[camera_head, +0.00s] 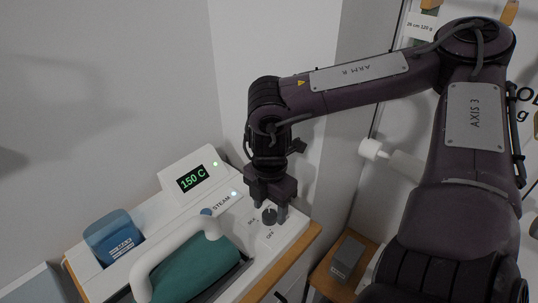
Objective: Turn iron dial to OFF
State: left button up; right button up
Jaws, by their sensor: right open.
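The iron dial (269,217) is a small dark knob on the white top of the ironing station (292,224). An OFF label (271,235) is printed in front of it, and another small label lies to its left, too small to read surely. The display (193,177) reads 150 C in green, with a lit light beside it. My right gripper (268,208) points down at the dial with its jaws open. The dial shows between and just below the fingers; I cannot tell whether they touch it. The dial's pointer direction is not clear. My left gripper is not in view.
A teal iron (192,268) with a white handle (172,252) sits left of the dial. A blue tank marked MAX (113,237) is at the far left. A STEAM label with a lit light is behind the dial. A grey box (347,256) stands on wood at the right.

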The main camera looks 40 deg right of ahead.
jog(key=shift+f, duration=0.75)
jog(key=shift+c, duration=0.9)
jog(key=c, duration=0.8)
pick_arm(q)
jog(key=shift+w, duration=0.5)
